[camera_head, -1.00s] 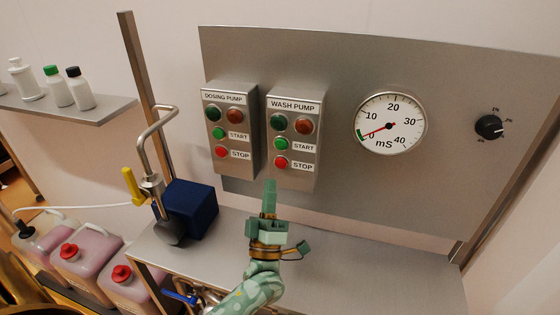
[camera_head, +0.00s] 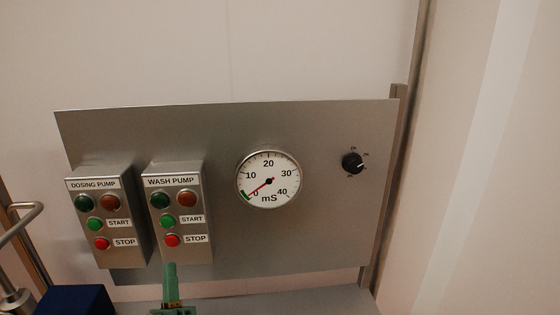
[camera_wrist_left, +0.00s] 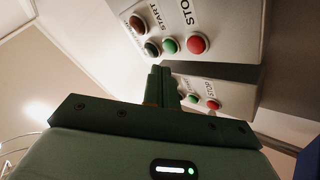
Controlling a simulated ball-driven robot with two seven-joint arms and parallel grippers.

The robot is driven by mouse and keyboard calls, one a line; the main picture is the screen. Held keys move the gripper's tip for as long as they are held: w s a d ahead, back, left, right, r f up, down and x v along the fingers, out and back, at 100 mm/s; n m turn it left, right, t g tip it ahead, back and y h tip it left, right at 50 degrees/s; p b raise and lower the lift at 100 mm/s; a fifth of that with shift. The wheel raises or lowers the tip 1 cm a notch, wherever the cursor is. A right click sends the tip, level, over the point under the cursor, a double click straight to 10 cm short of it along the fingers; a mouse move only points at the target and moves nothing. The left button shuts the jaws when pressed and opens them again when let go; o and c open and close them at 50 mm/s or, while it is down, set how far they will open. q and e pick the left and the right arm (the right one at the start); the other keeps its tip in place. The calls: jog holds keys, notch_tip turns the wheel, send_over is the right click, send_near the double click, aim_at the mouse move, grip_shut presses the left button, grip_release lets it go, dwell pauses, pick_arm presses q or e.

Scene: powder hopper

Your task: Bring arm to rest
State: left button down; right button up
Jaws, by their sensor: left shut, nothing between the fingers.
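My left gripper (camera_head: 171,285) is at the bottom of the head view, just below the wash pump box (camera_head: 177,222). Its green fingers are together with nothing between them. In the left wrist view the gripper (camera_wrist_left: 161,84) points toward the button boxes, with the wash pump's red stop button (camera_wrist_left: 198,43) and green start button (camera_wrist_left: 170,45) near its tips. I cannot tell whether the fingertips touch the box. The arm behind it is out of the head view. My right gripper is not in view.
The dosing pump box (camera_head: 103,225) is left of the wash pump box on the steel panel (camera_head: 320,225). A round mS gauge (camera_head: 268,179) reads near zero, with a black knob (camera_head: 352,163) to its right. A dark blue block (camera_head: 75,301) and a bent metal pipe (camera_head: 22,222) are at lower left.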

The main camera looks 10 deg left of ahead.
pick_arm(q)
jog(key=s+d+f+m+g+h, duration=0.3)
jog(key=d+f+m+g+h, duration=0.75)
jog(key=m, duration=0.75)
jog(key=s+a+f+m+g+y, duration=0.35)
jog(key=s+a+g+y, duration=0.35)
jog(key=s+a, duration=0.75)
jog(key=s+d+f+g+h+b, duration=0.1)
jog(key=s+d+f+g+h, duration=0.15)
jog(key=f, duration=1.15)
jog(key=s+d+f+g+h+b, duration=0.1)
jog(key=s+d+f+b, duration=0.15)
jog(key=f, duration=1.05)
jog(key=s+f+n+g+h+b, duration=0.1)
jog(key=s+f+n+g, duration=0.2)
jog(key=s+f, duration=1.6)
jog(key=shift+s+d+f+h+b, duration=0.2)
jog(key=shift+s+f+h+b, duration=0.15)
jog(key=shift+s, duration=0.5)
